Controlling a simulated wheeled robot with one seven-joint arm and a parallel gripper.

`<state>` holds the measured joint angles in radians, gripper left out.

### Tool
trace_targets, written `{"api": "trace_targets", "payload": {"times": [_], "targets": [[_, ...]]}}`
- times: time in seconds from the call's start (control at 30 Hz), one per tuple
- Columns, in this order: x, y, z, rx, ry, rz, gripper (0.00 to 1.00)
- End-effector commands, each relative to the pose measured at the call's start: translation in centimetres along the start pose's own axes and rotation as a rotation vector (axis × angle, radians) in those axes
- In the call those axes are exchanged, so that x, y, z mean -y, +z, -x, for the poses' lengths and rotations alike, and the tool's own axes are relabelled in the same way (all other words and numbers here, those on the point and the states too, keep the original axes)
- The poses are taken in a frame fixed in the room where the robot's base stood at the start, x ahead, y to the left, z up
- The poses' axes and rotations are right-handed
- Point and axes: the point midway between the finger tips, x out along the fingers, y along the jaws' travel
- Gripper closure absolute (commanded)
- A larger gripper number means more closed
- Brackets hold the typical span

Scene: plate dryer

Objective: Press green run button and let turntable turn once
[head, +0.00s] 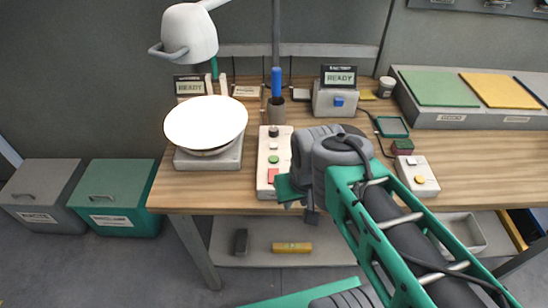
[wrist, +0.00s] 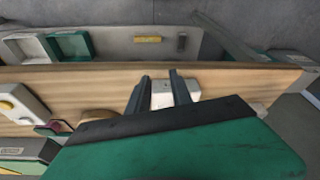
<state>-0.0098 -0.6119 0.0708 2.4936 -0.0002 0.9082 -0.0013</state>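The control box (head: 268,140) stands on the table with a black knob, a green button (head: 273,159) and a red button (head: 272,173). My gripper (wrist: 160,85) is open and empty; in the wrist view, part of a white box (wrist: 172,93) shows between and beyond its fingers. In the head view the gripper body is just right of the control box's front end, and the fingertips are not clear. The turntable base (head: 215,158) stands left of the control box with a round white plate (head: 205,122) on it. The green button is not discernible in the wrist view.
A grey dryer head (head: 189,32) hangs above the plate. Small displays read READY. A second button box (head: 413,175) lies right of my arm. A blue-handled tool (head: 276,85) stands behind the control box. Table front is clear around the turntable.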

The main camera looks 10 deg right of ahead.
Motion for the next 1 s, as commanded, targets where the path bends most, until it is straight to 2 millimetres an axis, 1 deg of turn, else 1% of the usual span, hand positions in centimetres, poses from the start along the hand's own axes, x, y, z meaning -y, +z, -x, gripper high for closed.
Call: {"api": "trace_targets", "payload": {"times": [0.03,0.3,1.0], "targets": [[0.0,0.0,0.0,0.0,0.0,0.0,0.78],[0.0,0.0,0.0,0.0,0.0,0.0,1.0],[0.0,0.0,0.0,0.0,0.0,0.0,1.0]]}}
